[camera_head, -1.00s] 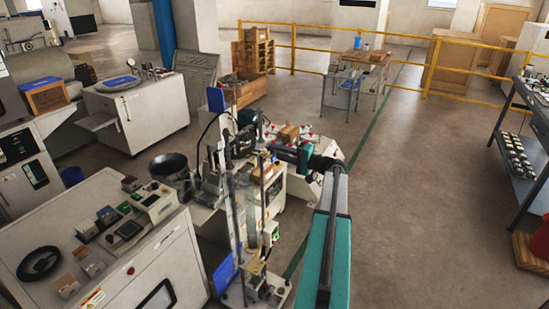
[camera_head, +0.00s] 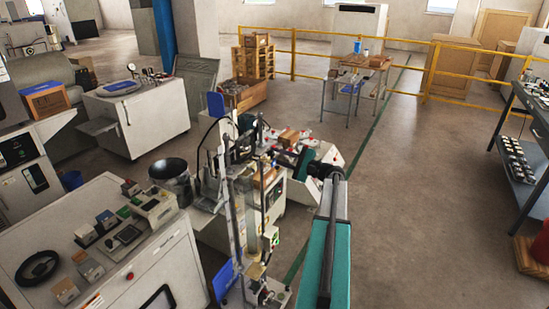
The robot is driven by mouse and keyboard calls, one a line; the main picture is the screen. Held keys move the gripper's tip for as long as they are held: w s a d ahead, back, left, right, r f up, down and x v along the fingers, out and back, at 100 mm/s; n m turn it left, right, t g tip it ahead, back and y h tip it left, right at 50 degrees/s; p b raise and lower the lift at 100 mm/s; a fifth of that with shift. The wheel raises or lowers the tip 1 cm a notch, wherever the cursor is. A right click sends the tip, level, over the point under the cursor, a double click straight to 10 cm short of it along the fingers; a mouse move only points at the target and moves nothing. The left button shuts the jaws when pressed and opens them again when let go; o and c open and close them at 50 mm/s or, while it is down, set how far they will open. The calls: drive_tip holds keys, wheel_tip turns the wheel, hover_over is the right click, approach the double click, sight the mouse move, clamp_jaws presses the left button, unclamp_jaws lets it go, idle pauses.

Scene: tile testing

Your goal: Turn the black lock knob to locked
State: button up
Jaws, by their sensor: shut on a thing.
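My arm reaches up from the bottom of the view and bends left at a black joint toward the tall testing machine (camera_head: 228,200). My gripper (camera_head: 273,160) is at the right side of this machine, small and partly hidden among its parts. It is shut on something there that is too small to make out. I cannot pick out the black lock knob or tell which way it points.
A white cabinet (camera_head: 150,262) with instruments on top stands at the lower left. A black round pan (camera_head: 170,172) is behind it. A white machine with red parts stands just beyond my gripper. A shelf (camera_head: 520,165) is at the right. The floor between is clear.

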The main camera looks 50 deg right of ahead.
drive_tip(key=shift+s+d+f+m, duration=0.15)
drive_tip(key=shift+f+m, duration=0.1)
drive_tip(key=shift+m, duration=0.25)
drive_tip(key=o, duration=1.1)
drive_tip(key=shift+d, duration=0.1)
drive_tip(key=shift+c, duration=0.2)
drive_tip(key=b+v, duration=0.3)
drive_tip(key=v, duration=1)
drive_tip(key=shift+s, duration=0.3)
drive_tip(key=shift+s, duration=0.1)
